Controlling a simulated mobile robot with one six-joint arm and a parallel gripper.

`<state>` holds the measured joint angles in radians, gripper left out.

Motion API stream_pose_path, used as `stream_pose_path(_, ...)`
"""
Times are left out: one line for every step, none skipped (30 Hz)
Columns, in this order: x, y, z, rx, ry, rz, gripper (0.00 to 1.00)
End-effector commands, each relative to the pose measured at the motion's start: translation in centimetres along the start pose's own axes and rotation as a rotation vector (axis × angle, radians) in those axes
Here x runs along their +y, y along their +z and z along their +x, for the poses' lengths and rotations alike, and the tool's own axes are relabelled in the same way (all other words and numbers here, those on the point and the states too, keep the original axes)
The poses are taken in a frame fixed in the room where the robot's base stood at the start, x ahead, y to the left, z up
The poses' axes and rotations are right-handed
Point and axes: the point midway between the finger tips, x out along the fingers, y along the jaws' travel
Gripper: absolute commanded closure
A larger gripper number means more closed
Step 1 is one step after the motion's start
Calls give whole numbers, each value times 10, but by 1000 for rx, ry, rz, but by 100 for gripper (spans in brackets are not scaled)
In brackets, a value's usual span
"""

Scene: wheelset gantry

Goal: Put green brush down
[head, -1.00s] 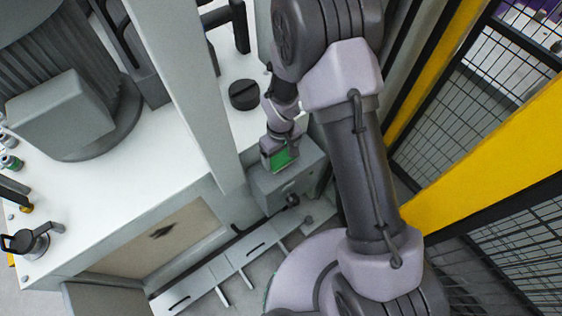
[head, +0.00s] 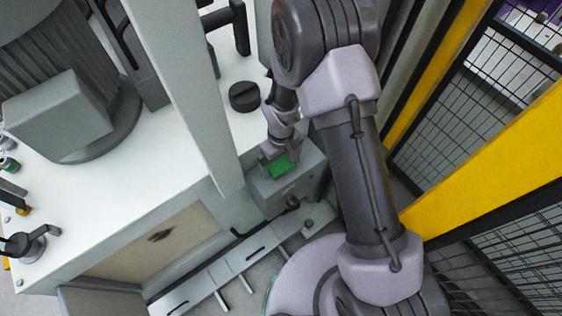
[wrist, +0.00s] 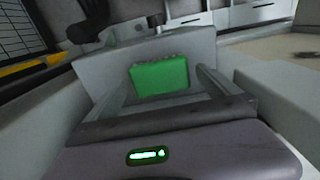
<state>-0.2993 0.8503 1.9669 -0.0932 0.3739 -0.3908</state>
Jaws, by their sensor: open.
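The green brush (head: 282,169), which looks like a green block, lies on top of the grey box (head: 296,188) in the head view. In the wrist view the green brush (wrist: 160,79) sits ahead of my gripper, between the lines of its two fingers. My gripper (head: 277,157) is open, its fingers spread to either side of the brush with a visible gap. The underside of the brush is hidden, and the exact distance from the fingertips to it is hard to judge.
A white machine table (head: 120,190) with a black round knob (head: 243,96) lies left of the box. A light grey post (head: 185,100) stands close to my gripper. A yellow-framed mesh fence (head: 490,150) is on the right.

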Motion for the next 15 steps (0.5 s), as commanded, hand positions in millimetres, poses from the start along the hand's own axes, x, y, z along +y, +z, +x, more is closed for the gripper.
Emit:
stream_pose_path(0,-1,-21,2,1,1,0)
stream_pose_path(0,-1,-31,3,1,1,0)
stream_pose_path(0,-1,-43,4,1,1,0)
stream_pose_path(0,-1,-52,3,1,2,0)
stream_pose_path(0,-1,-60,4,1,1,0)
stream_pose_path(0,-1,-71,3,0,1,0)
stream_pose_path(0,-1,-78,2,0,1,0)
stream_pose_path(0,-1,-84,3,1,0,0)
stream_pose_path(0,0,-91,1,0,0,0)
stream_pose_path(0,0,-95,1,0,0,0)
stream_pose_path(0,0,-99,1,0,0,0)
stream_pose_path(0,0,-103,1,0,0,0)
stream_pose_path(0,0,-104,0,0,1,0)
stream_pose_path(0,0,-106,-1,0,1,0)
stream_pose_path(0,0,-106,-1,0,1,0)
